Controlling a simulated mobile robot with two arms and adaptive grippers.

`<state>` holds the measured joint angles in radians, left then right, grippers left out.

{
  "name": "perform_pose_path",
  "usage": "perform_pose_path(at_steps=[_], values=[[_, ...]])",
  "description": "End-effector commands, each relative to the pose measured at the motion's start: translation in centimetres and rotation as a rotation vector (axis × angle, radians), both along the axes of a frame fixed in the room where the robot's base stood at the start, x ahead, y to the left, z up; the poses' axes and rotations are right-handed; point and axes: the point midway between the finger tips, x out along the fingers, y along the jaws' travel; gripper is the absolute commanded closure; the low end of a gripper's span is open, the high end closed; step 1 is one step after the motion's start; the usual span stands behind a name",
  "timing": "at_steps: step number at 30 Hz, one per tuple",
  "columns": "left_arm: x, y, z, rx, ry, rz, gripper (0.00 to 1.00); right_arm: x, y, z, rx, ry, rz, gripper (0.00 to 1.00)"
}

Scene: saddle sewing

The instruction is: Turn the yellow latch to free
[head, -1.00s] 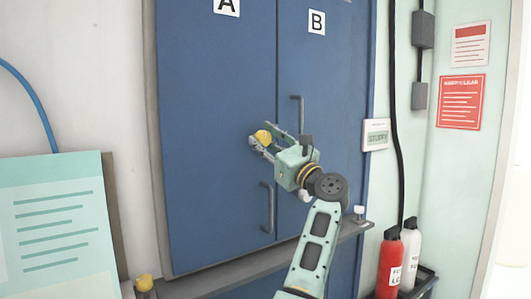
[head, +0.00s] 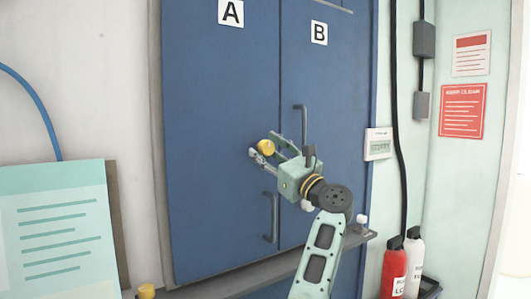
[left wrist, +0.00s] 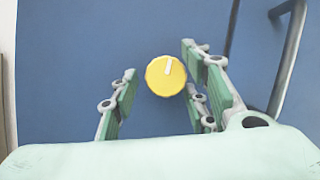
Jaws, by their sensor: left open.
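The yellow latch (head: 266,146) is a round knob on blue door A (head: 215,190), near the seam with door B. In the left wrist view the latch (left wrist: 161,80) faces me, with a white mark pointing up and slightly right. My left gripper (head: 271,149) is open at the latch, its fingers reaching toward the door from the right. In the left wrist view the latch lies between the fingers, closer to the right one, with a gap on the left. I cannot tell whether the right finger touches it. My right gripper is not in view.
Grey bar handles stand on door B (head: 301,118) and door A (head: 271,218), close to my left arm. A ledge (head: 262,272) runs below the doors, with a small yellow object (head: 146,291) at its left. Red (head: 393,270) and white (head: 414,255) extinguishers stand at right.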

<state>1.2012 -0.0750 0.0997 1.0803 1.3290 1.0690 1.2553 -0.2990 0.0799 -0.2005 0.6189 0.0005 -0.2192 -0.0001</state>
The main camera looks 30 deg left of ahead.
Motion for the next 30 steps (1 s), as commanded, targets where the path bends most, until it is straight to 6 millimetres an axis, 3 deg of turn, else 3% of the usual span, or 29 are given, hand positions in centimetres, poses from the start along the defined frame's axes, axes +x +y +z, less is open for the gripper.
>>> perform_pose_path(at_steps=[15, 21, 30], values=[[-2.4, -8.7, -3.8, -0.003, 0.003, -0.002, 0.58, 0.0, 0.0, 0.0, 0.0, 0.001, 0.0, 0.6], [-2.9, -10.0, -4.4, -0.003, 0.001, 0.001, 0.58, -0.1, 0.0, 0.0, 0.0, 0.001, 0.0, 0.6], [-2.9, -10.1, -4.4, -0.002, 0.001, 0.002, 0.58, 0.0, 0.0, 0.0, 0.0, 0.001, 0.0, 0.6]])
